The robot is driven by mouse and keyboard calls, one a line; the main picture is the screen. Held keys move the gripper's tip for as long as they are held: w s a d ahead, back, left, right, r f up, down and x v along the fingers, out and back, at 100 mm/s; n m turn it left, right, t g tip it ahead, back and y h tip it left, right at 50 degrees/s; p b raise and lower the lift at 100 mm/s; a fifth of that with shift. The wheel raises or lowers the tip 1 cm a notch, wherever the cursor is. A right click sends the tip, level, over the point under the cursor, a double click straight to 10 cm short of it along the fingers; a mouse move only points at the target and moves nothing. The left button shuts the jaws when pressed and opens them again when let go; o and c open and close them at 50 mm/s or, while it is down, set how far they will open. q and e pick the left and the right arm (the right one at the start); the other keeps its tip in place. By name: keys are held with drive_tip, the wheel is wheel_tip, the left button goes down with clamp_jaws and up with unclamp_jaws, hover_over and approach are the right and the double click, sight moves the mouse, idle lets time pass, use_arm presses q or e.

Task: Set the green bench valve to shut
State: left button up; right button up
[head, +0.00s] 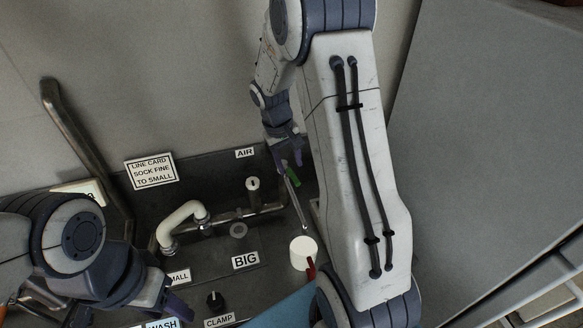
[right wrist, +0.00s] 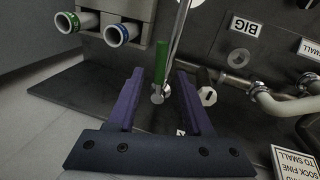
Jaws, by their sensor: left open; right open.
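The green bench valve handle (head: 294,178) is a short green lever near a slanting metal rod, below the AIR label. In the right wrist view the green handle (right wrist: 161,62) stands nearly upright in the picture, with a round grey end below it. My right gripper (head: 286,156) is close above the handle in the head view. In the right wrist view its purple fingers (right wrist: 160,78) are open, with the handle showing in the gap between them; contact cannot be made out. My left gripper (head: 172,304) is open at the lower left, away from the valve and partly hidden.
A white cup-like cylinder (head: 303,252) with a red part stands right of the BIG label (head: 245,260). A white bent pipe (head: 180,222) and a black clamp knob (head: 215,300) are to the left.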

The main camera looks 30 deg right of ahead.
sight(293, 174)
drive_tip(key=shift+d+f, duration=0.15)
drive_tip(key=shift+f, duration=0.75)
drive_tip(key=shift+d+f, duration=0.15)
drive_tip(key=shift+f, duration=0.75)
clamp_jaws()
